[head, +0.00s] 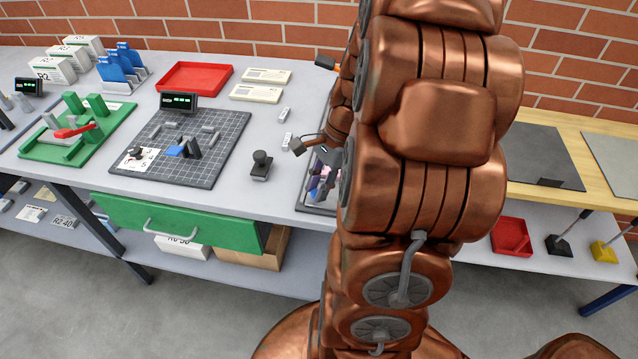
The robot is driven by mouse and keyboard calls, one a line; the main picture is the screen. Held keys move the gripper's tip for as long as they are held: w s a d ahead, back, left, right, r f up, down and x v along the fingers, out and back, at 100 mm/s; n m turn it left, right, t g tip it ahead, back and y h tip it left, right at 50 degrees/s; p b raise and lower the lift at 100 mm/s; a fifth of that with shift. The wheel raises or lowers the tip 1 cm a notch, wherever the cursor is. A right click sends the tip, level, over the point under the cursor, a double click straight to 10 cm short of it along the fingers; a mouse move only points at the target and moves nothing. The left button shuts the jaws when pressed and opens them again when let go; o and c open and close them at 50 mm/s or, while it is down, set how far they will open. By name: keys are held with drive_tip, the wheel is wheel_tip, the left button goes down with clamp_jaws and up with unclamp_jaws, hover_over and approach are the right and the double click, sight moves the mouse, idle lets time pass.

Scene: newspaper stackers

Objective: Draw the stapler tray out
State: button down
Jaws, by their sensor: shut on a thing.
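A dark-rimmed tray (313,208) lies at the front edge of the grey bench, mostly hidden behind my copper arm. Small dark, blue and pink shapes show inside it, too small to make out. I take it for the stapler tray. My gripper (322,160) is down at this tray, half behind my arm. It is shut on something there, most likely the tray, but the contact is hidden. A green drawer (170,225) with a grey bar handle is under the bench at the left, apart from my gripper.
A black stamp-like block (261,166) stands left of the tray. A gridded dark board (225,142) with a small display is further left. A red tray (195,77) and paper stacks (257,93) are behind. A wooden-topped bench (595,125) is at the right.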

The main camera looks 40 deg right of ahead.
drive_tip(key=shift+s+a+f, duration=0.1)
drive_tip(key=shift+s+a, duration=0.05)
drive_tip(key=c, duration=1)
unclamp_jaws()
drive_tip(key=v, duration=1.2)
drive_tip(key=s+a+n+g+h, duration=0.1)
drive_tip(key=a+n+g, duration=0.1)
drive_tip(key=a+n, duration=0.8)
drive_tip(key=shift+s+a+f+n+g+h, duration=0.1)
drive_tip(key=shift+s+a+f+n+h, duration=0.6)
drive_tip(key=shift+s+a+n, duration=1.1)
drive_tip(key=shift+s+a+f+n+g+h, duration=0.1)
drive_tip(key=shift+s+a+f+n+h, duration=0.35)
drive_tip(key=shift+s+a+f+n, duration=0.95)
drive_tip(key=shift+s+a+f+n+g+h, duration=0.1)
drive_tip(key=shift+s+a+f+n+h, duration=0.35)
drive_tip(key=shift+s+a+n, duration=1.8)
